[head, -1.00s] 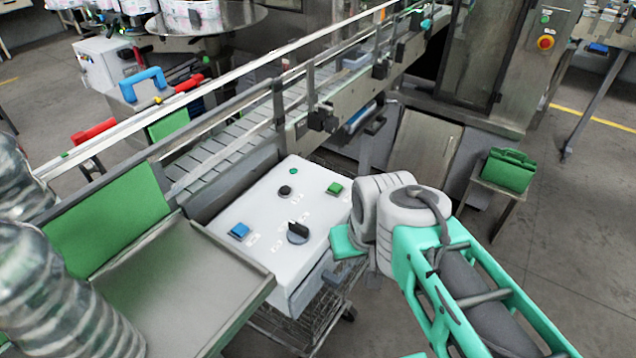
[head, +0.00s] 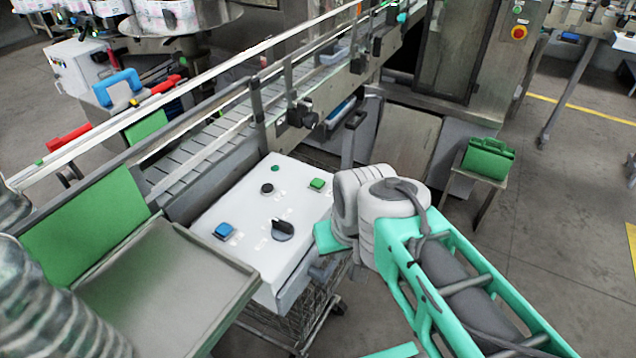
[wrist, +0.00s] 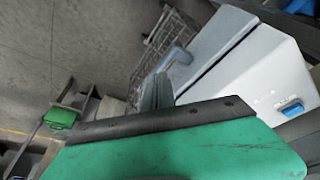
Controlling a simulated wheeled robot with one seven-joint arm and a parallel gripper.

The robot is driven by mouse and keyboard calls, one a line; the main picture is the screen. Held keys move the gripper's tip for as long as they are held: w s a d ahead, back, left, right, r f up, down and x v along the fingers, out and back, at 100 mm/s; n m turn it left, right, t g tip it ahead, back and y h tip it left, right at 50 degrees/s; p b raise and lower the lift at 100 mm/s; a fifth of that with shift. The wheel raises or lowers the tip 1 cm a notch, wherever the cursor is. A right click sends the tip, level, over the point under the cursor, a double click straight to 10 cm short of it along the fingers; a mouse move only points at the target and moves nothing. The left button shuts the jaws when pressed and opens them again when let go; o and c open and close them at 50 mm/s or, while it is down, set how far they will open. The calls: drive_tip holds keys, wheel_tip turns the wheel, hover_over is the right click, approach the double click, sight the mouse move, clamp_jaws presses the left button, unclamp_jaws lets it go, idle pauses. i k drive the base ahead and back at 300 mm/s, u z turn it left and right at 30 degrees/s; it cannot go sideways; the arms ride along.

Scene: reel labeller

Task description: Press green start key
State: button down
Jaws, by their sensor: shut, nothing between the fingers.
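The green start key (head: 317,183) is a small square button near the right back corner of the top of a white control box (head: 250,200). My gripper (head: 330,237), with a teal hand part, is at the right side of the box, in front of and apart from the key. My grey wrist hides part of the hand and the fingertips in the head view. In the wrist view the grey fingers (wrist: 157,92) are shut and empty, with the white box (wrist: 250,80) beyond them to the right. The green key cannot be seen there.
The box also carries a blue key (head: 225,230), a black rotary knob (head: 282,231), a black round button (head: 267,188) and a small green lamp (head: 275,168). A conveyor (head: 205,150) runs behind, a metal tray (head: 165,285) stands left. A green case (head: 488,158) sits on a stool at right.

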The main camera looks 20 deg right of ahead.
sight(317, 183)
drive_tip(key=u, duration=0.6)
drive_tip(key=k, duration=0.85)
drive_tip(key=u, duration=1.1)
drive_tip(key=k, duration=0.55)
drive_tip(key=i, duration=0.8)
drive_tip(key=u, duration=0.1)
